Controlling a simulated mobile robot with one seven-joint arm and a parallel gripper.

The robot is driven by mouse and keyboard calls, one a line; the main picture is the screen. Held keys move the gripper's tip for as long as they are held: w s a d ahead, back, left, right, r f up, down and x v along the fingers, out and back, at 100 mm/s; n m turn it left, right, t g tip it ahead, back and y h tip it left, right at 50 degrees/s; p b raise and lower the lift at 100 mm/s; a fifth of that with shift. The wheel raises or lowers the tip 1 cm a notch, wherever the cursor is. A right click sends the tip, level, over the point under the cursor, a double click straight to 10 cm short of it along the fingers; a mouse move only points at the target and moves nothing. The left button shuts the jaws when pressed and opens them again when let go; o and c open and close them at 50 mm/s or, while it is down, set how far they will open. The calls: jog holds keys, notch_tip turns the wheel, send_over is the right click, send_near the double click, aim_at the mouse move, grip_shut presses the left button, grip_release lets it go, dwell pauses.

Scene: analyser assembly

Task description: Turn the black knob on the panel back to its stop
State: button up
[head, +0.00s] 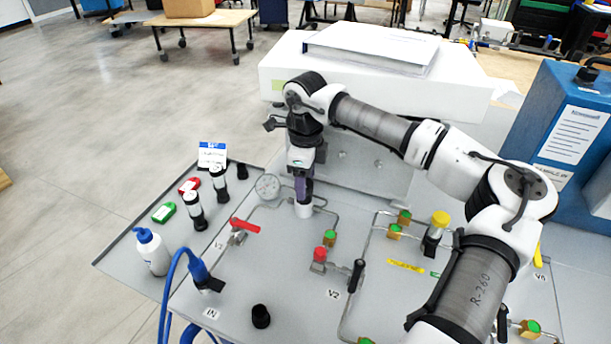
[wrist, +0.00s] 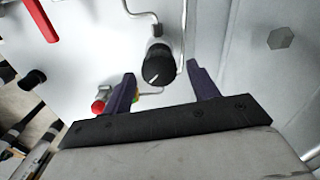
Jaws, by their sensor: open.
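The black knob (wrist: 158,68) shows in the wrist view as a round cap with a white pointer line, on a paler cylindrical body. My gripper (wrist: 160,75) is open, its two purple fingers appearing to the left and right of the knob with visible gaps. No contact shows. In the head view my gripper (head: 303,188) points down over a white cylindrical body (head: 304,210) on the panel (head: 270,275). The knob's black cap is hidden there by the fingers.
A pressure gauge (head: 268,187) and a red lever (head: 244,226) stand left of my gripper. A red knob (head: 320,253), a black-handled valve (head: 357,272) and a yellow knob (head: 440,219) stand among the pipes. Bottles (head: 152,251) and vials are farther left. A white housing (head: 375,60) rises behind.

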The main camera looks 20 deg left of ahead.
jog(key=shift+f, duration=0.15)
jog(key=c, duration=1)
